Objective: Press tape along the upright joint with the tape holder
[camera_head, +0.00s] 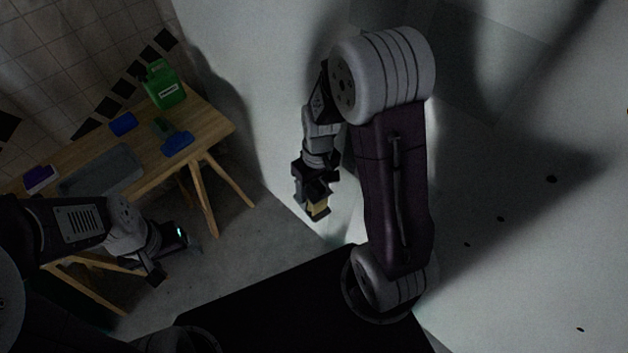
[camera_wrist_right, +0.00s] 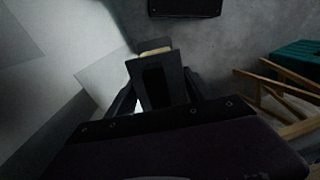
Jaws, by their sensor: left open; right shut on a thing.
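My right gripper (camera_head: 314,200) is low in front of the pale wall panel (camera_head: 270,110) in the head view. It is shut on the tape holder (camera_head: 319,209), a dark block with a tan end. In the right wrist view the tape holder (camera_wrist_right: 155,82) stands between the fingers, its tan part (camera_wrist_right: 155,51) at the far end. Whether it touches the panel I cannot tell. My left gripper (camera_head: 176,262) is open and empty beside the wooden table. The upright joint is not clear; my right arm covers part of the wall.
The wooden table (camera_head: 215,127) at the left carries a green canister (camera_head: 164,86), a grey tray (camera_head: 101,171), a blue box (camera_head: 123,124) and a blue tool (camera_head: 177,144). Its legs stand near my left arm. Grey floor (camera_head: 247,235) is free between table and panel.

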